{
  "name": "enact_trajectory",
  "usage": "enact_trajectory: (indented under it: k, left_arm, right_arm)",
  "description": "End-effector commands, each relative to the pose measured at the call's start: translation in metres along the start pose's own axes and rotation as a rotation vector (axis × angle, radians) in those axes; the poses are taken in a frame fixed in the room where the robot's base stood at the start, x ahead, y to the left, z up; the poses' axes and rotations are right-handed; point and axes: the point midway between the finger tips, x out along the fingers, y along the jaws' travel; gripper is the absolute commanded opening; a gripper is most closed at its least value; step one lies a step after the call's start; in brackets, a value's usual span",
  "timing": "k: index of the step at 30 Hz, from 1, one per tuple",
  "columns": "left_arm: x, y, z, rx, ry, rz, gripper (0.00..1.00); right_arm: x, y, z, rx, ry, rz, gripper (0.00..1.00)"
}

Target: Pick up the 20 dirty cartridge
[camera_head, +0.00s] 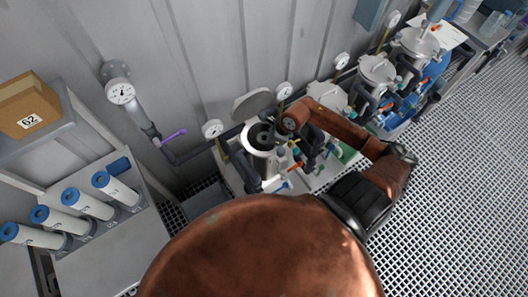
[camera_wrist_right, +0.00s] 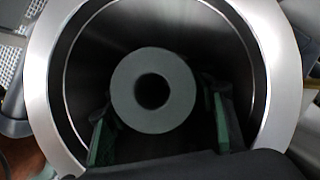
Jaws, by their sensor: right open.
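The dirty cartridge (camera_wrist_right: 182,88) stands inside an open steel vessel (camera_wrist_right: 42,75) in the right wrist view. Its grey ring-shaped end with a dark central hole faces the camera; no number is readable on it. My right gripper (camera_wrist_right: 162,128) is open, its green-padded fingers reaching into the vessel on the left and right of the cartridge, apart in the picture. Whether they touch it I cannot tell. In the head view the vessel (camera_head: 254,150) has its lid (camera_head: 254,104) raised, and my right arm covers part of it. My left gripper is not in view.
Several white cartridges with blue ends (camera_head: 118,189) lie on a rack at left. A cardboard box (camera_head: 30,104) with a number label sits on a shelf above. Closed vessels (camera_head: 377,70), gauges (camera_head: 212,129) and pipes line the wall. The grating floor at right is clear.

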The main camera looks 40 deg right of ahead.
Motion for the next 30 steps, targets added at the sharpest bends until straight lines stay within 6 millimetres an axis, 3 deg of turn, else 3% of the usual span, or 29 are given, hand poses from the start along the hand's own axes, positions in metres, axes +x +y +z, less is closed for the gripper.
enact_trajectory:
  k: [5, 26, 30]
  left_arm:
    - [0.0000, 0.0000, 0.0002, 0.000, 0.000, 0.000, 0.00]
    - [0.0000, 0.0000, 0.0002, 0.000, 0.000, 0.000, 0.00]
    - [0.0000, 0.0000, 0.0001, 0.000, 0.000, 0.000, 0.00]
  right_arm:
    - [-0.0004, -0.0004, 0.0001, 0.000, 0.000, -0.001, 0.49]
    - [-0.0008, -0.0005, 0.0000, 0.000, 0.000, -0.001, 0.01]
    - [-0.0010, -0.0007, 0.0005, -0.001, -0.001, -0.001, 0.00]
